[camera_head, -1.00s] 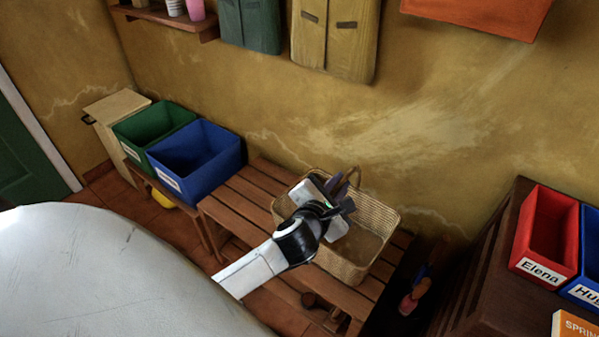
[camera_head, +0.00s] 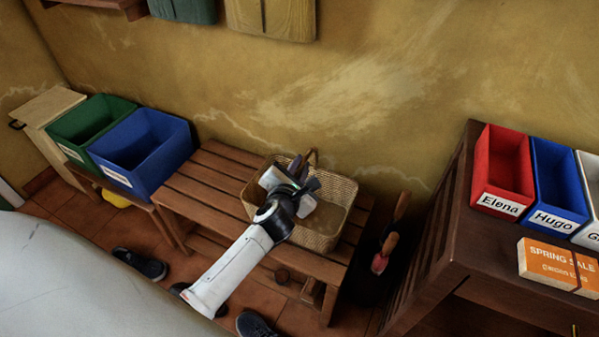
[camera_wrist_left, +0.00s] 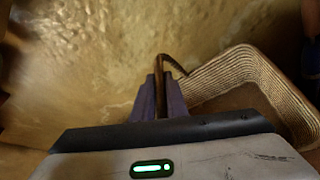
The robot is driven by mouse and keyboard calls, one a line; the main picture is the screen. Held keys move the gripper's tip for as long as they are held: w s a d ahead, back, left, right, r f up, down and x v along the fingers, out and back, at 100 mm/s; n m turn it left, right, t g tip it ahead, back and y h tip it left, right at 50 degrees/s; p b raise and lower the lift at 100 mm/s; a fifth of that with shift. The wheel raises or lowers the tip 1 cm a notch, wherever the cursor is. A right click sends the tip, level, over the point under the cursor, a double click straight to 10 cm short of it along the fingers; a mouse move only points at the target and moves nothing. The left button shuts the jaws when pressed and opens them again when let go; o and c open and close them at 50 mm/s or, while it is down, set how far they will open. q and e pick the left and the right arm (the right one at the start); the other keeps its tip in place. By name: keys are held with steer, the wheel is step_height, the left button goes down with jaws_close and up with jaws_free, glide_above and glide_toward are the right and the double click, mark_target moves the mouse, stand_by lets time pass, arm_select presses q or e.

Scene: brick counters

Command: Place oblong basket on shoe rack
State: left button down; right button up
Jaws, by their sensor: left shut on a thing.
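The oblong basket (camera_head: 318,238) is woven, pale tan, with a thin arched handle (camera_head: 313,158). It is upright at the slatted wooden bench (camera_head: 198,190); I cannot tell whether it rests there or hangs just above. My left gripper (camera_head: 303,182) reaches over its left part and is shut on the handle. In the left wrist view, the handle (camera_wrist_left: 172,62) runs between the fingers (camera_wrist_left: 160,98), and the basket's rim (camera_wrist_left: 262,62) shows at right. A dark wooden rack (camera_head: 445,235) with slatted sides stands at right. My right gripper is out of view.
A green bin (camera_head: 90,120) and a larger blue bin (camera_head: 140,150) stand left of the bench. Shoes (camera_head: 140,265) lie on the floor.

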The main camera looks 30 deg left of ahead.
arm_select(q)
steer(key=shift+f, duration=0.55)
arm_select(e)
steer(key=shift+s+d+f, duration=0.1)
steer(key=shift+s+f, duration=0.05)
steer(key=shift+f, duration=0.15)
arm_select(q)
steer(key=shift+f, duration=0.15)
steer(key=c, duration=1.8)
jaws_free()
steer(key=shift+o, duration=0.2)
